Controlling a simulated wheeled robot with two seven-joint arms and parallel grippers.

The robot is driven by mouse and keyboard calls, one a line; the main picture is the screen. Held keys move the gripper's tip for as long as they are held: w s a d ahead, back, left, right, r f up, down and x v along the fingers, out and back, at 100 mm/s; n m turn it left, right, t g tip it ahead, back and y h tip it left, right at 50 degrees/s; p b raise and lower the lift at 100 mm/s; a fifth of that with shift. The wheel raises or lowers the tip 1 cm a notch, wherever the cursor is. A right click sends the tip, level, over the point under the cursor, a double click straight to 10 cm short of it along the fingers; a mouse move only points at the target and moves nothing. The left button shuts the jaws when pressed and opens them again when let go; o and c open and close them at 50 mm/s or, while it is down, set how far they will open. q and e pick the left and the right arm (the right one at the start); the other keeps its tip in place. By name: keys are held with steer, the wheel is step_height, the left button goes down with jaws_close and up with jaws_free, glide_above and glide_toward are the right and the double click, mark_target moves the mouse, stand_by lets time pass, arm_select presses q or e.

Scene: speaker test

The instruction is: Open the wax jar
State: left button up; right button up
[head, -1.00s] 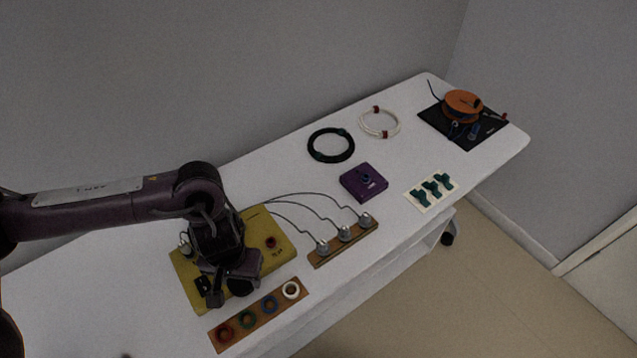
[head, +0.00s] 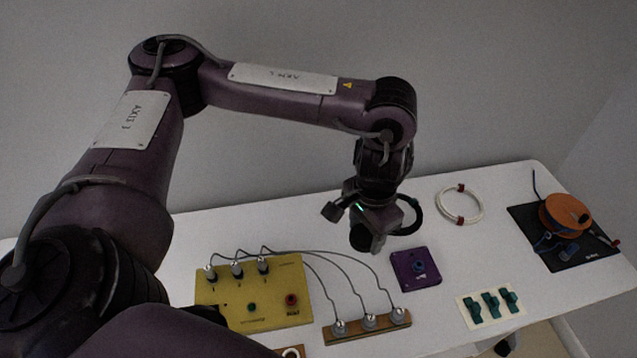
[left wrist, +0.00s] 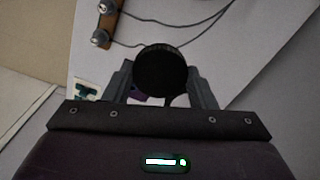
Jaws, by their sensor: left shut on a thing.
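No wax jar can be made out for certain. My left gripper (head: 368,236) is shut on a black round thing (head: 360,238), held in the air over the white table, left of a purple box (head: 404,268). In the left wrist view the black round thing (left wrist: 162,68) shows as a dark disc between the two fingers of the gripper (left wrist: 162,84). Whether it is a jar or a lid I cannot tell. My right gripper is in neither view.
A yellow panel (head: 262,317) is wired by three cables to plugs on a wooden strip (head: 350,332). A card of green clips (head: 472,318), a white coil (head: 444,212) and an orange spool (head: 556,212) on a black mat (head: 520,220) lie rightward. A black coil is partly behind my gripper.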

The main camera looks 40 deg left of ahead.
arm_select(q)
steer(key=shift+s+f, duration=0.1)
steer(key=shift+f, duration=0.05)
steer(key=b, duration=0.5)
glide_above(355, 285)
step_height(355, 285, down, 16)
steer(key=shift+r, duration=0.1)
step_height(355, 285, down, 3)
steer(key=shift+f+b, duration=0.15)
steer(key=shift+b, duration=0.8)
steer(key=shift+f, duration=0.3)
steer(key=shift+f, duration=0.15)
steer(key=o, duration=1.1)
